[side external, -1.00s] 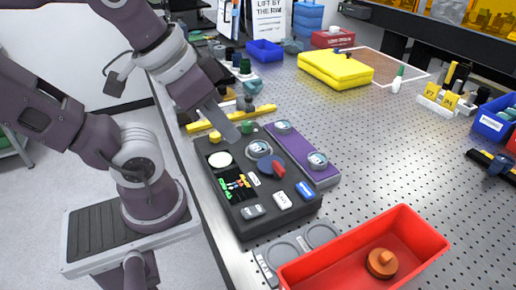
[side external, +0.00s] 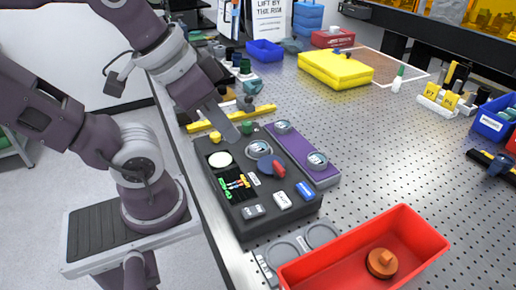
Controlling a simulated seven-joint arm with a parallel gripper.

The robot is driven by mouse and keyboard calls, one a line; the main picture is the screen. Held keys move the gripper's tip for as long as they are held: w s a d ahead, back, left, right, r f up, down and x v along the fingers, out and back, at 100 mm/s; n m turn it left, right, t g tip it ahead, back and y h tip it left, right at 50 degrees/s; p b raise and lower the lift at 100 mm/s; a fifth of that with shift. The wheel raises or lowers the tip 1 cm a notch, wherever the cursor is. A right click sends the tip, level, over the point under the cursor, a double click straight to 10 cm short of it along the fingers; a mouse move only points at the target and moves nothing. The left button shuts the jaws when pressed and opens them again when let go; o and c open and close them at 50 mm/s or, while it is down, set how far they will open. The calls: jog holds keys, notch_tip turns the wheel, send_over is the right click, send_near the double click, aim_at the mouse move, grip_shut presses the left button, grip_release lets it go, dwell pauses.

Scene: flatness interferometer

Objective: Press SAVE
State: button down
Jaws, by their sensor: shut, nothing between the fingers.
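The dark control box (side external: 225,208) stands near the table's left edge. On its front part are a white key (side external: 283,201), a grey key (side external: 253,211) and a blue key (side external: 305,190). Their lettering is too small to read, so I cannot tell which is SAVE. A small screen (side external: 236,185) shows coloured marks. My gripper (side external: 233,137) is shut and empty, above the back edge of the box, away from these keys.
A red-and-blue knob (side external: 278,168), a white round disc (side external: 220,160) and a yellow button (side external: 215,137) are on the box. A purple tray (side external: 300,150) lies alongside. A red bin (side external: 420,245) stands at front right.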

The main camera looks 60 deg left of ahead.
jog(key=m+g+y, duration=0.7)
jog(key=y, duration=0.2)
send_over(286, 202)
notch_tip(286, 202, down, 6)
jog(key=shift+g, duration=0.3)
jog(key=shift+f, duration=4.35)
jog(key=shift+f, duration=0.4)
